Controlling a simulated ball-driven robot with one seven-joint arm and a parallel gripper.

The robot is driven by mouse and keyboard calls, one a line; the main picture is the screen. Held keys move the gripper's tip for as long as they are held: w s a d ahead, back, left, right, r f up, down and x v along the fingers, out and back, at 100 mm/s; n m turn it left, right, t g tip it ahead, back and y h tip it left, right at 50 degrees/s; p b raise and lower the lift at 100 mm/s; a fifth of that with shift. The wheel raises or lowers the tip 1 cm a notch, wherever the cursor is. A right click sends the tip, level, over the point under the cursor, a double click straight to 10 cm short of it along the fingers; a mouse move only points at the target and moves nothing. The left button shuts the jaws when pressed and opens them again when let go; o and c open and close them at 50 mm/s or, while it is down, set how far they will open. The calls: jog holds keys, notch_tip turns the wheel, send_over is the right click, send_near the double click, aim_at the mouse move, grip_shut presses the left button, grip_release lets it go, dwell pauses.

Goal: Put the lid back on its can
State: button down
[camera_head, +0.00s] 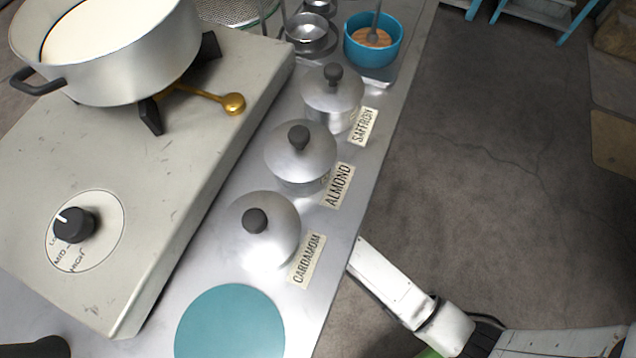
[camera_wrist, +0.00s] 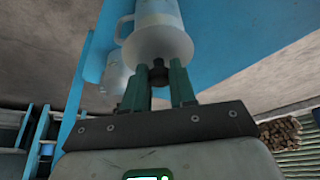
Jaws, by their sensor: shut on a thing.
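In the wrist view my gripper (camera_wrist: 159,80) has its green fingers closed about a dark knob. The knob belongs to a pale metal lid (camera_wrist: 158,43), which flares out beyond the fingertips. In the head view three metal cans stand in a row on the counter, labelled cardamom (camera_head: 268,235), almond (camera_head: 302,165) and saffron (camera_head: 334,98). Each shows a domed lid with a dark knob on top. My gripper is not visible in the head view; part of my white arm shows beside the counter's right edge.
A stove (camera_head: 60,165) with a pot of milk (camera_head: 130,65) stands left of the cans. A teal disc (camera_head: 232,325) lies in front of the cardamom can. A blue bowl (camera_head: 360,52) stands behind saffron. Pale vessels and a blue surface (camera_wrist: 230,35) are beyond the lid.

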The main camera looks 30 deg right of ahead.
jog(key=shift+w+d+f+b, duration=0.15)
jog(key=shift+w+f+b, duration=0.2)
jog(key=shift+w+f, duration=0.35)
jog(key=shift+w+d+f+b, duration=0.1)
jog(key=shift+w+f+b, duration=0.3)
jog(key=shift+w, duration=0.5)
jog(key=shift+w+d+f+b, duration=0.15)
jog(key=shift+w+f+b, duration=0.15)
jog(key=shift+w+f, duration=0.45)
jog(key=c, duration=0.9)
grip_release()
jog(key=p+v, duration=0.2)
jog(key=v, duration=0.3)
jog(key=shift+w+r, duration=0.1)
jog(key=shift+r, duration=0.15)
jog(key=s, duration=0.4)
jog(key=s+a+p, duration=0.1)
jog(key=s, duration=0.3)
jog(key=s+a, duration=0.1)
jog(key=s, duration=0.3)
jog(key=shift+f+p, duration=0.15)
jog(key=shift+p, duration=0.15)
